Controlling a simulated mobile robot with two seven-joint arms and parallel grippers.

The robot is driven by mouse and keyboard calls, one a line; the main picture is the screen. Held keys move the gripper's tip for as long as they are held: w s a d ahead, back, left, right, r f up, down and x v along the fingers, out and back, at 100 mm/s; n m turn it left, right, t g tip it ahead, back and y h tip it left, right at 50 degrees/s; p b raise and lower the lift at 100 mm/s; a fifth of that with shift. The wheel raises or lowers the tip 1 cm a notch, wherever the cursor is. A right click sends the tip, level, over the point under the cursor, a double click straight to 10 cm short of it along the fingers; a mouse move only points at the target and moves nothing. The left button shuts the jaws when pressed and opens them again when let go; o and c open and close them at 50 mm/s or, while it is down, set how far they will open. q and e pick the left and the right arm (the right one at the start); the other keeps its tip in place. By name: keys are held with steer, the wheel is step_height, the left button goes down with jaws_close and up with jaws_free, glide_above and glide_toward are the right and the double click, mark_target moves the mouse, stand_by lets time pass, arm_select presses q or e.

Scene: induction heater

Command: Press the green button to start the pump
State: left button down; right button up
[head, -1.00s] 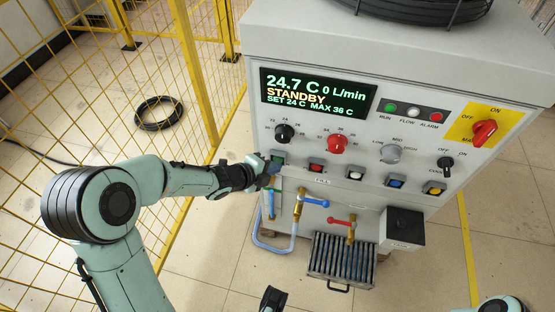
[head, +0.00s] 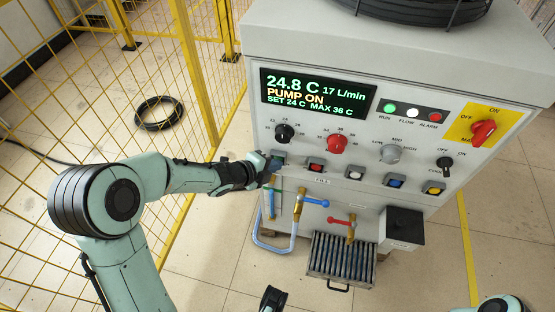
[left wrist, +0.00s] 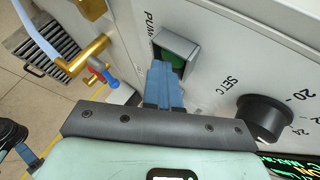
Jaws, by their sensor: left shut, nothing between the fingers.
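The green button (left wrist: 171,59) sits in a square grey housing marked PUMP in the left wrist view, partly hidden by my fingers. In the head view its housing (head: 279,156) is at the left end of the lower button row. My left gripper (left wrist: 164,68) is shut and empty, its blue fingertips at the green button and seemingly touching it. In the head view my left gripper (head: 270,166) reaches the panel from the left. The display (head: 318,93) reads PUMP ON, 24.8 C, 17 L/min. The green RUN lamp (head: 390,108) is lit. My right gripper is not clearly seen.
A red button (head: 316,165) and several others lie right of the green one. Knobs (head: 337,144) sit above. A yellow fence (head: 195,80) stands left.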

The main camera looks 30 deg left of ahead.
arm_select(q)
steer(key=shift+s, duration=0.15)
steer(key=shift+s+d+b, duration=0.15)
steer(key=shift+s+b, duration=0.25)
steer(key=shift+s, duration=0.25)
steer(key=s, duration=0.2)
steer(key=s+d+b, duration=0.1)
steer(key=s, duration=0.2)
steer(key=shift+d+f+b, duration=0.1)
steer(key=shift+f+b, duration=0.05)
steer(key=shift+b, duration=0.15)
